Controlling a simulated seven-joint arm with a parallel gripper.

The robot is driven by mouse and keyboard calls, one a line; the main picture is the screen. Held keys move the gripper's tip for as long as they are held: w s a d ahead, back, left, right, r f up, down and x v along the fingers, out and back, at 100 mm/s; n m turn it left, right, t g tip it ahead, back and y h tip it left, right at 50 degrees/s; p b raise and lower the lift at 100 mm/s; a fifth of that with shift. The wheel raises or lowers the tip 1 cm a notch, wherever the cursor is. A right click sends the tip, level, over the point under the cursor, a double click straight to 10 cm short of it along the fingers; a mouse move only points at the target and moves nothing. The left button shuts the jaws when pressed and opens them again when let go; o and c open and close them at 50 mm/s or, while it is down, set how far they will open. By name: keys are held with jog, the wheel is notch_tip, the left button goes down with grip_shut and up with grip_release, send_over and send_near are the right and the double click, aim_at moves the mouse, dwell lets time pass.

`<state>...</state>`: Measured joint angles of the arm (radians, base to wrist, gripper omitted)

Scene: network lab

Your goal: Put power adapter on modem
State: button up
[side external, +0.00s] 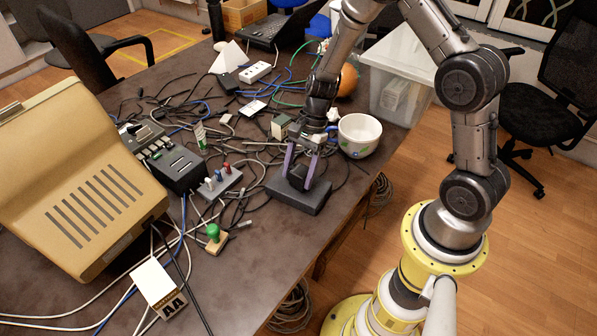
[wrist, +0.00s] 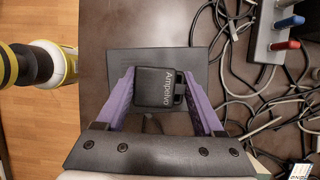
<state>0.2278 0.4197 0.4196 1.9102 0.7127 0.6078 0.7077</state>
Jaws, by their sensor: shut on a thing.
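The power adapter is a small black block with pale lettering, in the middle of the wrist view (wrist: 160,88). My gripper (side external: 302,182) points down with its purple fingers on either side of the adapter and is shut on it. The modem is a flat dark grey box (side external: 298,198) near the table's front right edge; it also shows behind the adapter in the wrist view (wrist: 125,60). The adapter is directly over the modem, within its outline. I cannot tell whether its underside touches the modem's top. In the side view the fingers partly hide the adapter.
A white cup (side external: 359,135) stands behind my gripper. A green-knobbed stamp (side external: 213,236) and a beige monitor (side external: 75,185) stand farther left. The table edge is close on the right.

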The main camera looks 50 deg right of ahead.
jog(key=shift+f, duration=0.1)
jog(key=o, duration=1.5)
jog(key=shift+o, duration=0.2)
jog(key=v, duration=1.1)
jog(key=s+a+r+n+t+h, duration=0.25)
jog(key=s+r+n, duration=0.55)
jog(key=r, duration=0.4)
jog(key=s+a+r+n+t+h, duration=0.1)
jog(key=s+r+n+t+h, duration=0.1)
jog(key=s+n, duration=0.8)
jog(key=shift+s+a+r+t, duration=0.35)
jog(key=shift+s+r+t, duration=0.2)
jog(key=shift+s+r, duration=0.45)
jog(key=shift+w+r, duration=0.15)
jog(key=shift+w, duration=0.05)
